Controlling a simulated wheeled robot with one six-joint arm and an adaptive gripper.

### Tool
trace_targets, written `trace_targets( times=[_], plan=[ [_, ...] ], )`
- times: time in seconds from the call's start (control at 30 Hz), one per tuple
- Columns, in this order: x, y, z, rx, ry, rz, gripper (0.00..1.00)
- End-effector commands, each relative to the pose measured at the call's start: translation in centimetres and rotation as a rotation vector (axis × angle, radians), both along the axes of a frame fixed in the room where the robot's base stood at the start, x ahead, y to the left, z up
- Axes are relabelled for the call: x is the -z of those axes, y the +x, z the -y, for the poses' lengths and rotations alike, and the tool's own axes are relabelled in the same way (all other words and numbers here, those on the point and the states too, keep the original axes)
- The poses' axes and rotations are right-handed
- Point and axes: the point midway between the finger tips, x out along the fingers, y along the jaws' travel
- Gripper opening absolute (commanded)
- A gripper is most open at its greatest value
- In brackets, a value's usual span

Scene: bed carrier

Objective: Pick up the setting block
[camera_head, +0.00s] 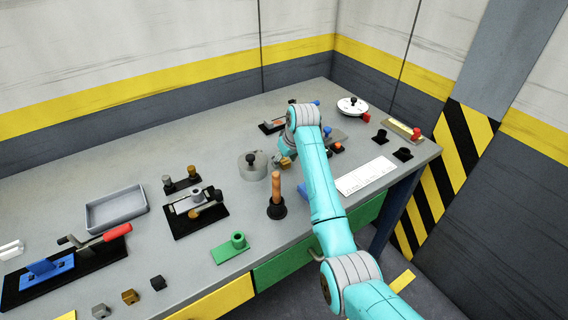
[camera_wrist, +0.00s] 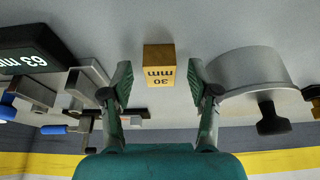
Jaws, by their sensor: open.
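A gold setting block (camera_wrist: 159,65) marked "30 mm" stands on the grey bench in the wrist view, where its lettering appears upside down. My gripper (camera_wrist: 159,80) is open, with one green finger on each side of the block and a visible gap to both. Nothing is held. In the head view a small gold block (camera_head: 285,162) shows beside my arm, partly hidden by it. My gripper is mostly hidden behind the arm in that view.
A grey round piece with a black knob (camera_wrist: 250,75) stands close to one finger. Metal clamp parts (camera_wrist: 85,85) and a black "63 mm" block (camera_wrist: 30,60) lie on the other side. An orange-handled tool (camera_head: 276,195) stands on the bench (camera_head: 110,165) nearby.

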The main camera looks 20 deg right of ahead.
Motion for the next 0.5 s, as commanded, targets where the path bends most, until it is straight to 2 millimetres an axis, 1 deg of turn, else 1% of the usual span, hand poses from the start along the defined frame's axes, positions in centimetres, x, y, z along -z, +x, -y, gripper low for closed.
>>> trace_targets(
  times=[0.1,0.17,0.2,0.27,0.3,0.33,0.37,0.5],
  plan=[
    [-0.03,-0.01,-0.01,0.000,0.000,0.000,0.60],
    [-0.03,-0.01,-0.01,0.000,0.000,0.000,0.45],
    [-0.03,-0.01,-0.01,0.000,0.000,0.000,0.35],
    [-0.04,-0.01,-0.01,0.000,0.000,0.000,0.20],
    [-0.04,-0.01,-0.01,0.000,0.000,0.000,0.10],
    [-0.04,-0.01,-0.01,0.000,0.000,0.000,0.03],
    [-0.04,-0.01,-0.01,0.000,0.000,0.000,0.00],
    [-0.10,0.01,-0.01,0.000,0.000,0.001,0.00]
  ],
)
